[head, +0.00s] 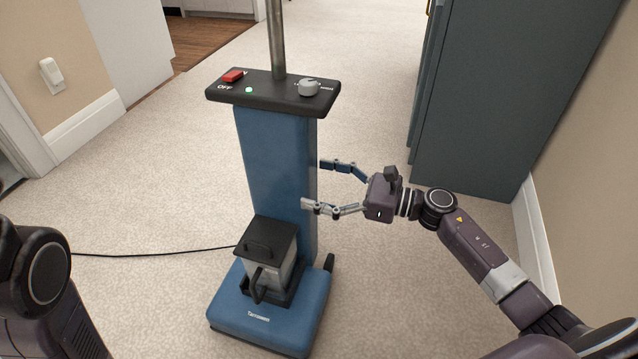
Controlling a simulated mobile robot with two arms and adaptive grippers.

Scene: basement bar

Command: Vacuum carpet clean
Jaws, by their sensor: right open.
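A blue upright vacuum (277,170) stands on the beige carpet (150,190) in the middle of the head view. Its black top panel has a red switch (233,76) beside the word OFF, a green light (249,90) and a grey dial (309,87). A metal pole (276,35) rises from the panel. A canister with a black lid (262,243) sits low at the front. My right gripper (314,184) is open at the right side of the vacuum body, with its fingertips close to it; I cannot tell if they touch. My left gripper is out of view.
A black cord (150,253) runs left across the carpet from the vacuum. A dark grey cabinet (500,100) stands at the right by the wall. A white wall switch (51,76) is at the left. Carpet is clear behind the vacuum.

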